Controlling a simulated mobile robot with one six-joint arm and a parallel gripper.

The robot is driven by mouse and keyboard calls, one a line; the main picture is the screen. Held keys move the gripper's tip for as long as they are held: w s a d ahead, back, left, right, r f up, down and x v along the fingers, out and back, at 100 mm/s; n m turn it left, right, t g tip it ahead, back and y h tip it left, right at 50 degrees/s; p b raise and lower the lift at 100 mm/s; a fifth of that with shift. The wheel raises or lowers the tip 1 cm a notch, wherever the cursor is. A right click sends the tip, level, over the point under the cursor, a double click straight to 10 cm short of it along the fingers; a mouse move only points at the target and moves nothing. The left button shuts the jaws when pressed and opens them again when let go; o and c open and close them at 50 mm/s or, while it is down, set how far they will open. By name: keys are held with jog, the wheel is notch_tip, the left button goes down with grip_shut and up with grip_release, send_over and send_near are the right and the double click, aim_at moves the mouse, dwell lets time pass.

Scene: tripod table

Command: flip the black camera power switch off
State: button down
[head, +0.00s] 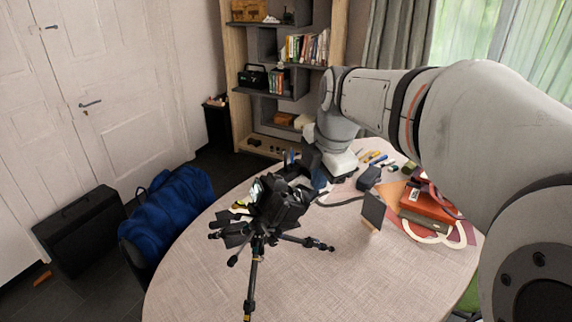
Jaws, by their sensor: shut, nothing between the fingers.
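The black camera (283,202) sits on a black tripod (254,270) at the near-left part of the round table. Its power switch is too small to make out from here. My gripper (313,167) is at the end of my arm, just behind and to the right of the camera in the picture. It is shut and empty. Its fingertips are small and partly lost against the dark things around them, so I cannot tell whether they touch the camera.
The round table (330,285) is bare at the front. A small dark upright panel (373,209) stands right of the camera. A red-orange case (430,204) and pale headphones (430,236) lie at the right. A blue bag (165,215) is beside the table at left.

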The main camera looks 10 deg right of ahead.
jog(key=shift+f, duration=0.1)
jog(key=p, duration=0.1)
send_near(305, 203)
jog(key=s+f, duration=0.3)
jog(key=f, duration=0.3)
jog(key=shift+w+a+f+p, duration=0.1)
jog(key=shift+w+p, duration=0.3)
jog(key=shift+w, duration=0.5)
jog(key=shift+w+f+p, duration=0.15)
jog(key=shift+w+p, duration=0.2)
jog(key=shift+w, duration=0.6)
